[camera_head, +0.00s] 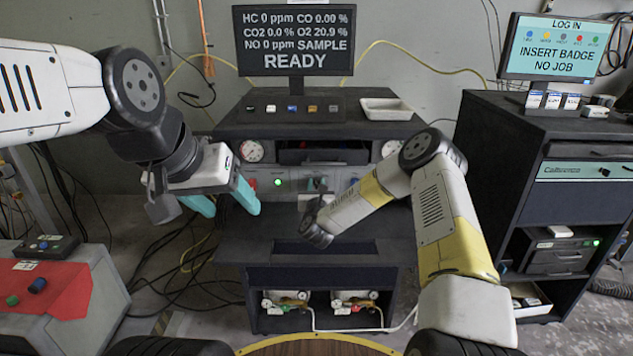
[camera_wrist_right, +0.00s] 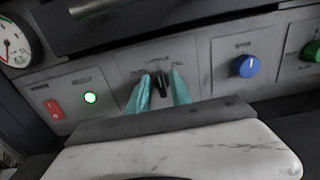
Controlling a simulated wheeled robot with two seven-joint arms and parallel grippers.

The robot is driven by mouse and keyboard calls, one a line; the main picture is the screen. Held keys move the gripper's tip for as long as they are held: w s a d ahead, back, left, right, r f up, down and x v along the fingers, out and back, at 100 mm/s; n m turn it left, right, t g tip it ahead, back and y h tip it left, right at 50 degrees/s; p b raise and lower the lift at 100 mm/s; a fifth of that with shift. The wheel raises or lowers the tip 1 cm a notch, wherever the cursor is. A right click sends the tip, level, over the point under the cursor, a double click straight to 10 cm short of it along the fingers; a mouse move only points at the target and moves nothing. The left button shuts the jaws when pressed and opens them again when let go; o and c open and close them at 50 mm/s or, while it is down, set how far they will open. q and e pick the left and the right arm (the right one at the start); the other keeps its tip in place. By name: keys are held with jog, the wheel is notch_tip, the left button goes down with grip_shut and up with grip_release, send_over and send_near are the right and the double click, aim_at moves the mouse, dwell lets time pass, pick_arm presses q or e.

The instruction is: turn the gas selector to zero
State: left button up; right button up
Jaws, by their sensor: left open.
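The gas selector is a small black knob (camera_wrist_right: 161,85) on the grey panel of the gas analyser. It stands about upright in the right wrist view, and the small labels around it are too blurred to read. My right gripper (camera_wrist_right: 161,90) has its two teal fingers on either side of the knob, with narrow gaps showing, so it looks open around it. In the head view my right wrist largely hides the knob. My left gripper (camera_head: 228,205) is open and empty, in front of the left part of the analyser. The display (camera_head: 294,42) reads SAMPLE and READY.
On the panel are a red switch (camera_wrist_right: 53,109), a lit green button (camera_wrist_right: 90,98), a blue knob (camera_wrist_right: 244,66) and a green knob (camera_wrist_right: 312,50). A white tray (camera_head: 386,109) lies on the analyser's top. A dark cabinet (camera_head: 520,150) stands at right, a red-topped unit (camera_head: 60,295) at left.

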grip_shut()
jog(key=shift+n, duration=0.3)
jog(key=n, duration=0.4)
jog(key=shift+a, duration=0.3)
jog(key=n, duration=0.5)
jog(key=shift+a+f, duration=0.2)
jog(key=shift+n, duration=0.3)
jog(key=shift+o, duration=1.5)
grip_release()
